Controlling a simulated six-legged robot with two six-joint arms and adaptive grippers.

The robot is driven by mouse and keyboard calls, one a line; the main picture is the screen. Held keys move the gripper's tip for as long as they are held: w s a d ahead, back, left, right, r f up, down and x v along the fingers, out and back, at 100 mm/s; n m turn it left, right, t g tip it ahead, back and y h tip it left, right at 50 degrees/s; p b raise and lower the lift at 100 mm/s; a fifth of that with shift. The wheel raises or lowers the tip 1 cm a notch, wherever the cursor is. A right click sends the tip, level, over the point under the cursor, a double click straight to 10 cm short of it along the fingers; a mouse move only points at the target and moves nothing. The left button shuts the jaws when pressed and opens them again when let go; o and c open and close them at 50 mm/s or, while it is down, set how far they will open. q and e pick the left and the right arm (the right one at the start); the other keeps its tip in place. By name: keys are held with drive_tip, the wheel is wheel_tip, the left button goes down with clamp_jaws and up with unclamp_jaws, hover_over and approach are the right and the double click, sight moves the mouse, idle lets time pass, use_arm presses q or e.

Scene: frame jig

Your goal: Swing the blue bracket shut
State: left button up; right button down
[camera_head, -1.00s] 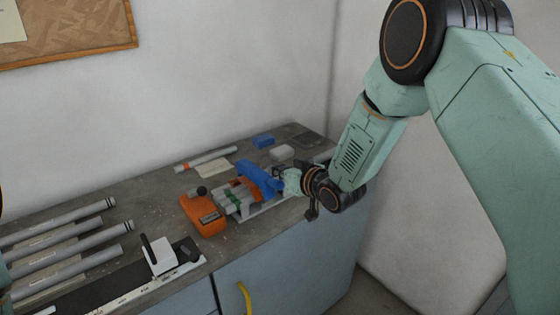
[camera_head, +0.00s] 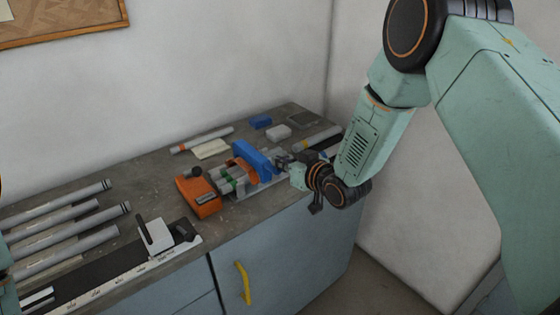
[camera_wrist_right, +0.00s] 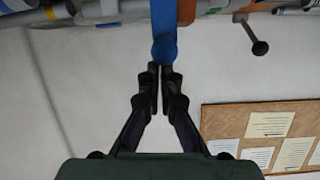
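The blue bracket (camera_head: 250,155) stands slanted across the jig on the bench, its near right end toward my right gripper. In the right wrist view the blue bracket (camera_wrist_right: 164,22) comes down from the top, and its rounded end lies at the fingertips. My right gripper (camera_head: 281,160) is at the bracket's right end in the head view. In the wrist view the gripper's (camera_wrist_right: 160,68) fingers are together, with only a thin gap and nothing visible between them. Whether the tips touch the bracket is unclear. My left gripper is out of view.
Beside the bracket are an orange block with a dark knob (camera_head: 198,196) and short grey tubes with green bands (camera_head: 232,182). Long grey tubes (camera_head: 70,237) and a white-black fixture (camera_head: 157,236) lie left. Behind are a blue block (camera_head: 261,121) and a white block (camera_head: 278,132).

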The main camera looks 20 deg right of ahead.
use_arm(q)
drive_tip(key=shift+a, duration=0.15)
use_arm(e)
drive_tip(key=shift+s+a+f, duration=0.2)
drive_tip(key=shift+a+f, duration=0.05)
drive_tip(key=w+r+p, duration=0.2)
drive_tip(key=r, duration=0.1)
drive_tip(key=shift+r, duration=0.3)
drive_tip(key=shift+d+r, duration=0.15)
drive_tip(key=shift+r, duration=0.05)
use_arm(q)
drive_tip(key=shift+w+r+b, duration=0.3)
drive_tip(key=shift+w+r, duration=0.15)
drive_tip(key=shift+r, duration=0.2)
use_arm(e)
drive_tip(key=v, duration=0.9)
drive_tip(key=shift+f, duration=0.35)
drive_tip(key=shift+s, duration=0.15)
